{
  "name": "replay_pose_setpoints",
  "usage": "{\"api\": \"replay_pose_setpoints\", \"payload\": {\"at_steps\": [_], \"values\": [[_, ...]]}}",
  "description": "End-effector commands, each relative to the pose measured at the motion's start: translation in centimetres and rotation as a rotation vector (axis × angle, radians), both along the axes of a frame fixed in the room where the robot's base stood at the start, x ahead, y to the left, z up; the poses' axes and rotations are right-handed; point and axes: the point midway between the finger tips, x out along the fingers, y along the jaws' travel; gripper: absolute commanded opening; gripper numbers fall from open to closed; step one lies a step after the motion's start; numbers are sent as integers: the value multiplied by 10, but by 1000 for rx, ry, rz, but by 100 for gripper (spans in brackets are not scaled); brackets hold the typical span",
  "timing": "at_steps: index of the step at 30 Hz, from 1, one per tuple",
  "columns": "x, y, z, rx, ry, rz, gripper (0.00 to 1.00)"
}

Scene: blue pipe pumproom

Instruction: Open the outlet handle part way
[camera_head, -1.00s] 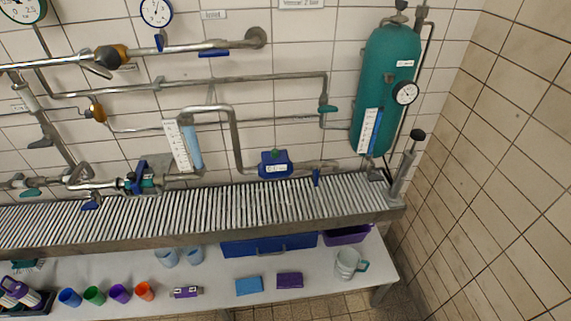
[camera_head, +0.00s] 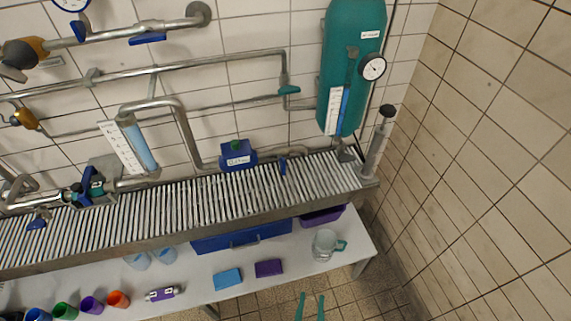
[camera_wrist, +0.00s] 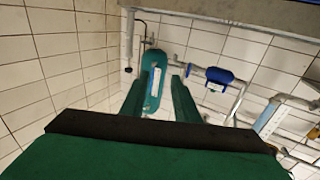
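No handle is legibly labelled "outlet", so I cannot tell which one the task names. A small blue handle (camera_head: 283,166) stands upright on the low pipe, right of a blue box with a white label (camera_head: 238,155). Another blue lever (camera_head: 148,38) lies along the upper pipe at the top left. My gripper (camera_head: 310,306) shows as two teal fingertips at the bottom edge, apart and empty, well away from both handles. In the wrist view its green fingers are spread, with the teal tank (camera_wrist: 153,75) seen between and beyond them, and the blue box (camera_wrist: 217,77) to the right.
A slatted metal ledge (camera_head: 215,208) runs below the pipes. The white table (camera_head: 203,269) under it carries cups, blue and purple blocks and a glass jug (camera_head: 325,243). A gauge (camera_head: 373,67) sits on the tank. A tiled wall (camera_head: 490,170) closes the right side.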

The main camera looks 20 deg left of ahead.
Motion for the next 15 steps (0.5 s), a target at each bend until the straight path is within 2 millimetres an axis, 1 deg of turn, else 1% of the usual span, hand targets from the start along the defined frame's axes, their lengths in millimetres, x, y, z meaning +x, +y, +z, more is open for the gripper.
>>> {"api": "replay_pose_setpoints", "payload": {"at_steps": [1,8,9,11,15], "values": [[20,6,1,4,-41,30,28],[96,32,6,36,-174,151,28],[110,38,9,43,-194,173,28],[131,46,12,52,-222,204,28],[179,69,24,77,-276,283,28]]}}
